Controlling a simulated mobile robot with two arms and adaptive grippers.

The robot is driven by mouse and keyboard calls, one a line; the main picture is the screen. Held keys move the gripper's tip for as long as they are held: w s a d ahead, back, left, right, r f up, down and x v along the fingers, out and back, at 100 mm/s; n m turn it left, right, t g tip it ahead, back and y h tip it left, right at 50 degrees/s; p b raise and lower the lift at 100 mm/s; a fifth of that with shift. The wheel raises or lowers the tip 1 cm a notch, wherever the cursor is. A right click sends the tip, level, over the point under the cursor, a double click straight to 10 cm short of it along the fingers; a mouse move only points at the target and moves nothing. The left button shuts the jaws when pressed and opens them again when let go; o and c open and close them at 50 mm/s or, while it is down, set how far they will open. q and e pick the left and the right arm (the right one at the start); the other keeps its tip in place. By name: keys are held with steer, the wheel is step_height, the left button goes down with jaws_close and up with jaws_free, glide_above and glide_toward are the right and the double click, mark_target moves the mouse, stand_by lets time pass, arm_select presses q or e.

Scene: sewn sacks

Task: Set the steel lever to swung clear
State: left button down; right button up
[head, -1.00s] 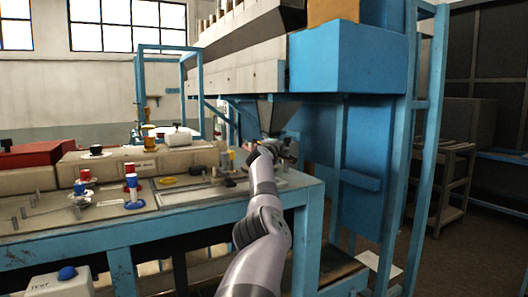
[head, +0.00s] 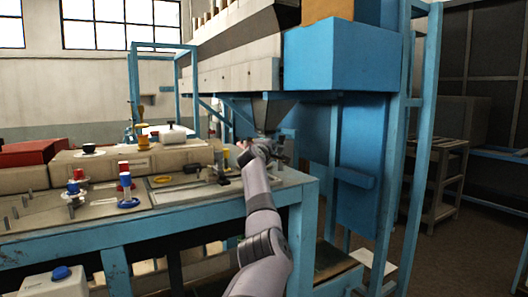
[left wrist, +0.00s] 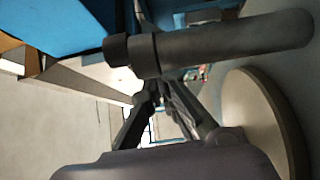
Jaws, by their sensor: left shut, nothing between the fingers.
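My left arm reaches forward over the right end of the blue-framed bench in the head view, and its left gripper (head: 268,147) is beneath the hopper spout. In the left wrist view the left gripper (left wrist: 158,88) has its fingers together with nothing held. A thick dark grey bar with a black collar, which looks like the steel lever (left wrist: 225,45), crosses the wrist view just beyond the fingertips. I cannot tell whether the fingers touch it. In the head view I cannot pick the lever out behind my gripper. My right gripper is not in view.
A blue machine housing (head: 338,55) overhangs on the right, with a blue upright frame (head: 420,150) beside it. Bench knobs, red and blue (head: 126,185), stand left of my arm. A round pale disc (left wrist: 255,120) is close on the right in the wrist view.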

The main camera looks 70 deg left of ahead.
arm_select(q)
steer(key=shift+v, duration=4.7)
